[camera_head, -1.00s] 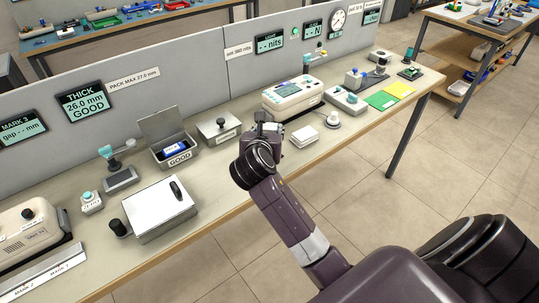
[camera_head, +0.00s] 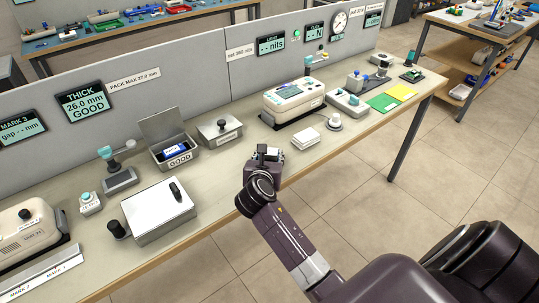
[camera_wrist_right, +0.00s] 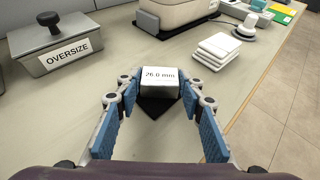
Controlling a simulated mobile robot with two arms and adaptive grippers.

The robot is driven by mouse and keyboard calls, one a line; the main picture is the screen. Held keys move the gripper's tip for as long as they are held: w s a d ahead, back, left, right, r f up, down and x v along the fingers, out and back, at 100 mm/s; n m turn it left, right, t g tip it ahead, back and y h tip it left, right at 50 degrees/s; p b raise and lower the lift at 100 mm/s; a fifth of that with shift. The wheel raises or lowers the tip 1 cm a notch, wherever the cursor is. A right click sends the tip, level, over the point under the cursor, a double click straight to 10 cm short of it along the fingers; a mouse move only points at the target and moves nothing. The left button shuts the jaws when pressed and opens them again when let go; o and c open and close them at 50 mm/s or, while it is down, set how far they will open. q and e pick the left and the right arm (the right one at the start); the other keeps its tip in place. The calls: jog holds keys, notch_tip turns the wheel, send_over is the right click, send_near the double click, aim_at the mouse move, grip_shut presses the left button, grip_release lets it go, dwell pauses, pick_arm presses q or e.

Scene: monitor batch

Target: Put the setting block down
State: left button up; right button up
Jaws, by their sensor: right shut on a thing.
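The setting block (camera_wrist_right: 160,77) is a small pale block marked "26.0 mm". In the right wrist view it sits between the fingertips of my right gripper (camera_wrist_right: 160,86), which is shut on it. A dark, diamond-shaped patch (camera_wrist_right: 154,109) shows just below the block; I cannot tell whether the block touches the table. In the head view my right gripper (camera_head: 266,156) is low over the bench (camera_head: 235,185), near its front edge. The block is hard to make out there. My left gripper is not in view.
A stack of white pieces (camera_head: 306,138) lies to the right of the gripper. The OVERSIZE box (camera_head: 219,131) stands behind left, the open GOOD box (camera_head: 177,155) farther left. A beige instrument (camera_head: 293,101) stands behind. Bare bench lies left of the gripper.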

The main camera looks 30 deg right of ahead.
jog(key=o, duration=1.4)
jog(key=shift+a+r, duration=0.1)
jog(key=v, duration=1.2)
jog(key=shift+p, duration=0.35)
